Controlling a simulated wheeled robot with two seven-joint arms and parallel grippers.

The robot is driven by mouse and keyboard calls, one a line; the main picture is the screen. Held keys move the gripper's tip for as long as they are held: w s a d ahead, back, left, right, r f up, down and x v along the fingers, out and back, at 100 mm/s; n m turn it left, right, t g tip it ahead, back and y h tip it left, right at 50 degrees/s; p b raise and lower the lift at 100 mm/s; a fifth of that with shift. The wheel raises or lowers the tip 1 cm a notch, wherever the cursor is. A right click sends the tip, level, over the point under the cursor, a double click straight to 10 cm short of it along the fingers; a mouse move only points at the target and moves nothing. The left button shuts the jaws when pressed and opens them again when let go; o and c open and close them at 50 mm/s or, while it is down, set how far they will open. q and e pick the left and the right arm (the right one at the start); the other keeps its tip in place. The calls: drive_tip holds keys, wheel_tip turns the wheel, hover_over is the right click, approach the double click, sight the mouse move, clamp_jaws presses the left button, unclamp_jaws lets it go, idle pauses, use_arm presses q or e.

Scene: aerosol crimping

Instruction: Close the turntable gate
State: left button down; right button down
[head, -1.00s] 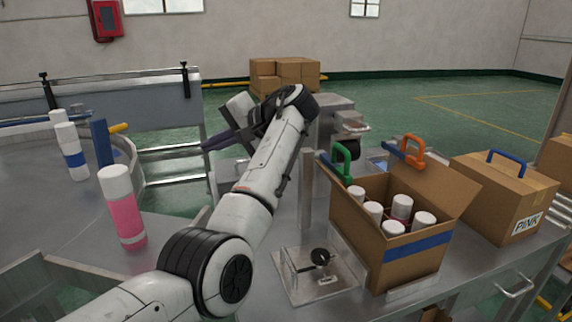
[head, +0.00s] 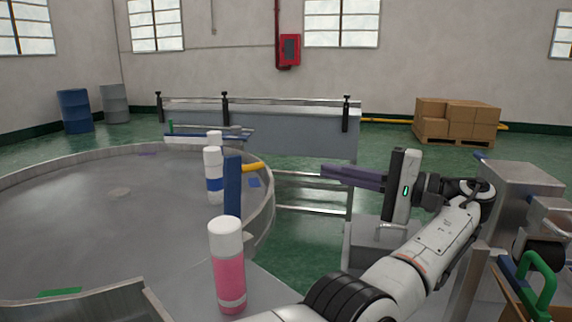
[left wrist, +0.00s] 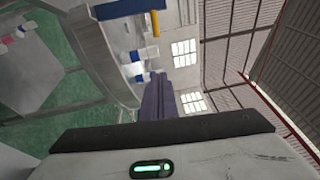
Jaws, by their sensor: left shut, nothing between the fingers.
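The turntable (head: 100,215) is a wide grey disc with a raised metal rim at the left of the head view. At its right edge stands the gate, a blue upright plate (head: 232,188) with a yellow handle (head: 252,167) pointing right. The blue plate (left wrist: 120,9) and yellow handle (left wrist: 155,22) also show at the top of the left wrist view. My left gripper (head: 324,174) is shut and empty, its dark purple fingers pointing left toward the handle, clearly apart from it. The right gripper is not in view.
A pink can with a white cap (head: 229,270) stands in front of the gate. A white can with a blue band (head: 213,178) stands just behind the plate. A green handle (head: 538,285) is at lower right. A conveyor (head: 290,130) runs behind.

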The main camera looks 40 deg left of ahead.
use_arm(q)
drive_tip(key=s+a+p, duration=0.2)
drive_tip(key=s+a, duration=0.4)
drive_tip(key=a, duration=0.3)
drive_tip(key=shift+s+r, duration=0.25)
drive_tip(key=shift+r, duration=0.05)
